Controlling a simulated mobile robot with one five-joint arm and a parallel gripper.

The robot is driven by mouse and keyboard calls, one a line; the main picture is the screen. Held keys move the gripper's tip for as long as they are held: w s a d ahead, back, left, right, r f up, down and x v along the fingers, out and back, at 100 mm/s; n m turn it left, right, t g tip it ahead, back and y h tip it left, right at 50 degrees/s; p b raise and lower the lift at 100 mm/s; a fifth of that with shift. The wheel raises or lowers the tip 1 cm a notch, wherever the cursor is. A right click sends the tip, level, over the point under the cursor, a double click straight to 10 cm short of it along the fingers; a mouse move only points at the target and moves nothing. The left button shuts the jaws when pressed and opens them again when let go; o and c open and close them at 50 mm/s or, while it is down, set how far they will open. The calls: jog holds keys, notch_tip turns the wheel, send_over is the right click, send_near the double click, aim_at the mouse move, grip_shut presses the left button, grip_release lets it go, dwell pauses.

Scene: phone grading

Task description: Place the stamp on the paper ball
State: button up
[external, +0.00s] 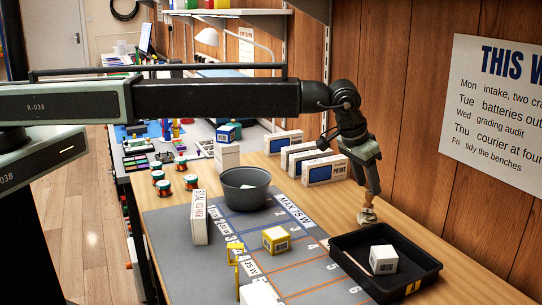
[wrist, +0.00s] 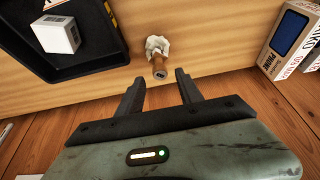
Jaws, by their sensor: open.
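The paper ball (wrist: 154,44) is white and crumpled and lies on the wooden bench beside the black tray; in the external view the paper ball (external: 366,217) is just below my gripper (external: 371,190). The stamp (wrist: 160,68) is a small brown cylinder with a dark end. It overlaps the paper ball in the wrist view and appears to rest on it, though the contact is hard to see. My gripper (wrist: 159,76) is open, its two fingers apart with nothing between them. The stamp is just beyond the fingertips.
The black tray (external: 345,262) holds a white box (external: 383,259) and stands close to the paper ball. Boxed phones (external: 324,170) stand along the wall behind. A grey bowl (external: 246,200) and a yellow box (external: 276,239) are on the grey mat (external: 185,270).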

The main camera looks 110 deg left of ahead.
jog(key=p+v, duration=0.6)
jog(key=v, duration=0.2)
jog(key=shift+r, duration=0.1)
jog(key=s+d+f+m+g+h, duration=0.1)
jog(key=s+d+m, duration=0.8)
jog(key=s+d, duration=2.3)
jog(key=shift+d+f+g+h, duration=0.4)
jog(key=shift+d+g+h, duration=0.1)
jog(key=shift+g+h, duration=0.6)
